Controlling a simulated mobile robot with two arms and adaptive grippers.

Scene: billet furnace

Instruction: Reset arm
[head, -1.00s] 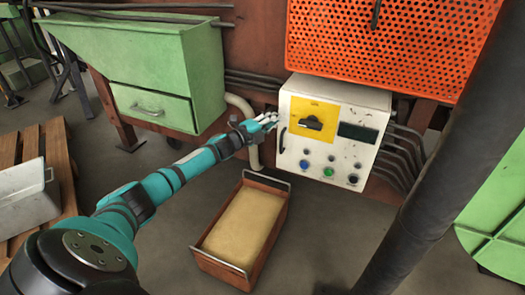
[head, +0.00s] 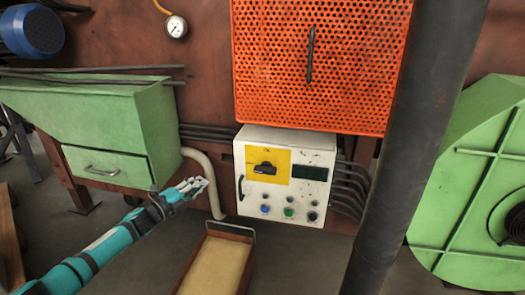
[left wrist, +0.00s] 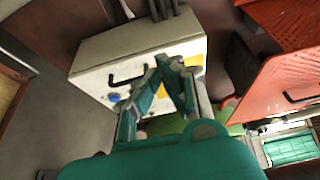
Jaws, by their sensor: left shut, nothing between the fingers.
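My left gripper (head: 200,184) is shut and empty. In the head view it hangs in the air to the left of the white control box (head: 302,191), with a gap between them in the picture. My teal left arm comes in from the lower left. The box has a yellow panel with a black rotary switch (head: 264,168), a dark display (head: 310,173) and a row of buttons. In the left wrist view the closed fingertips (left wrist: 171,62) overlap the box (left wrist: 105,52); I cannot tell the distance. My right gripper is out of view.
A wooden tray (head: 238,230) with a tan filling lies on the floor below. A green hopper with a drawer (head: 108,167) stands left. An orange perforated door (head: 350,70) hangs above the box. A dark pipe (head: 400,170) and a green housing (head: 450,190) are on the right.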

